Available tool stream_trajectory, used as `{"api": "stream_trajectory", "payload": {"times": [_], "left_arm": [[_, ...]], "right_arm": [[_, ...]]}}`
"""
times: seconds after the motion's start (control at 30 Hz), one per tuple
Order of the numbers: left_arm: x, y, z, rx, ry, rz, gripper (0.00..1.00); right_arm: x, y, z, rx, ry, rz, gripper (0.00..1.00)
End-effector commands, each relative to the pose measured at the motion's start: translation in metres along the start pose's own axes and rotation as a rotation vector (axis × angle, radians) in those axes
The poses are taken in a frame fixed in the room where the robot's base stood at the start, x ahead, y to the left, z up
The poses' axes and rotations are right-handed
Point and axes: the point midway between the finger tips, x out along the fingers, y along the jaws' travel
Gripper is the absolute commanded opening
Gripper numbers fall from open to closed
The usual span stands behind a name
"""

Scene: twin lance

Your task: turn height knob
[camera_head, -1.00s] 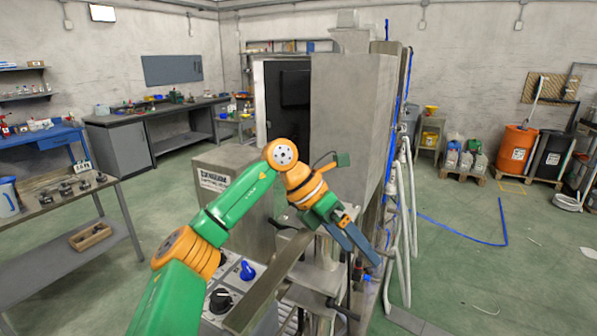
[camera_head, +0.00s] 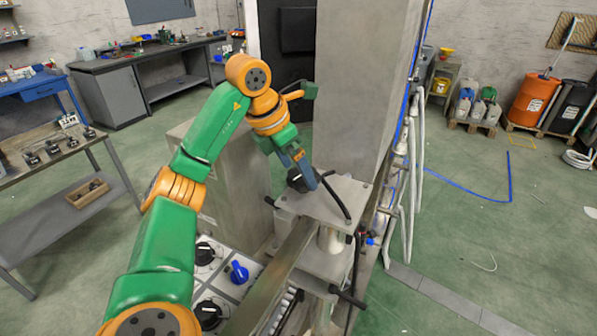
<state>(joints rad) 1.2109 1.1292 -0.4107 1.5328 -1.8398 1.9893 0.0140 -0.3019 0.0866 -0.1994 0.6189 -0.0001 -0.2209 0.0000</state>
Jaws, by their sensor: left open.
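A black knob (camera_head: 297,181) stands on a grey metal plate (camera_head: 345,192) of the machine, below the tall grey housing. My left gripper (camera_head: 313,186) points down at this knob from above, its blue-grey fingers open. One finger shows at the knob's right side and partly hides it; I cannot tell whether it touches. A control panel (camera_head: 232,291) lower down carries a blue knob (camera_head: 237,272) and black knobs (camera_head: 207,253), all clear of the gripper. No label shows which knob sets height. My right gripper is not in view.
The tall grey housing (camera_head: 362,80) rises close behind the gripper. A long metal rail (camera_head: 270,280) runs forward from the plate. White pipes (camera_head: 408,200) stand at the right. A bench (camera_head: 70,165) with small parts is at the left.

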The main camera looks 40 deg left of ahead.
Motion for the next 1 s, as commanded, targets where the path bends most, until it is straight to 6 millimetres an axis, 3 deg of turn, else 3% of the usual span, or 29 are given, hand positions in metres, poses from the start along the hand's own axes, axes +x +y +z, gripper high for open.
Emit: {"api": "stream_trajectory", "payload": {"times": [0.13,0.43,0.47,0.7,1.0], "left_arm": [[0.013,0.0,0.0,-0.001,0.002,0.001,1.0],[0.017,0.0,0.0,0.0,0.0,0.001,1.0],[0.017,0.0,0.0,0.0,0.0,0.001,0.97],[0.017,0.0,0.0,0.0,0.0,0.0,0.33],[0.017,-0.001,0.0,-0.036,0.0,0.017,0.32]], "right_arm": [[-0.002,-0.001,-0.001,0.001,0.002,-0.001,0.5],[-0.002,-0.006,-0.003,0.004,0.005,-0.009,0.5],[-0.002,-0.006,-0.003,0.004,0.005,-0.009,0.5],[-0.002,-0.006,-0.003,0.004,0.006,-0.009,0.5],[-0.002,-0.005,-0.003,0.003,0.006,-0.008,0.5]]}}
